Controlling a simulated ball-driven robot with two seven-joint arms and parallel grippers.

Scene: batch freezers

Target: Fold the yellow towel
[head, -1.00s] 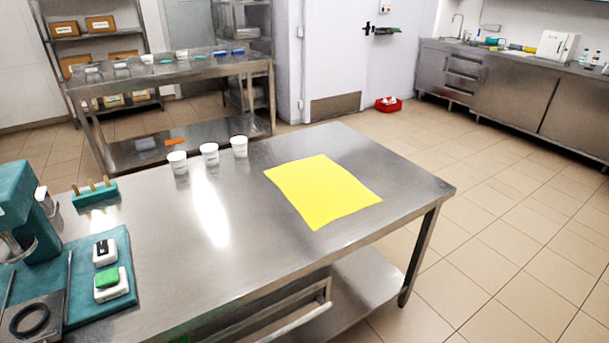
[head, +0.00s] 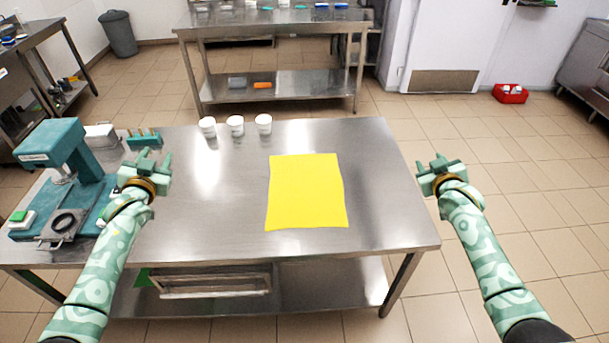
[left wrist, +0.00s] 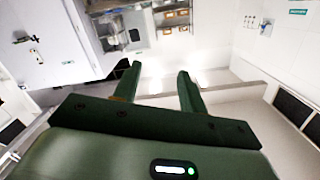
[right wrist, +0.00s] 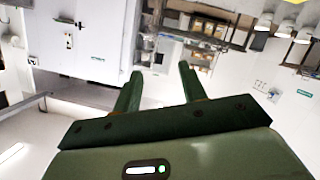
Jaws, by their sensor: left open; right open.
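The yellow towel (head: 306,191) lies flat and spread out on the right part of the steel table (head: 210,225). Its sides are slightly wavy and I see no fold in it. My left gripper (head: 152,160) is open and empty above the table, well to the left of the towel. My right gripper (head: 438,162) is open and empty, to the right of the towel and past the table's right edge. In the left wrist view the open fingers (left wrist: 158,85) hold nothing. In the right wrist view the open fingers (right wrist: 161,85) are also empty. Neither gripper touches the towel.
Several white cups, one of them here (head: 236,126), stand at the table's back edge. A teal machine (head: 66,150) and a teal block (head: 144,139) stand at the left. The table around the towel is clear. A second steel table (head: 270,35) stands behind.

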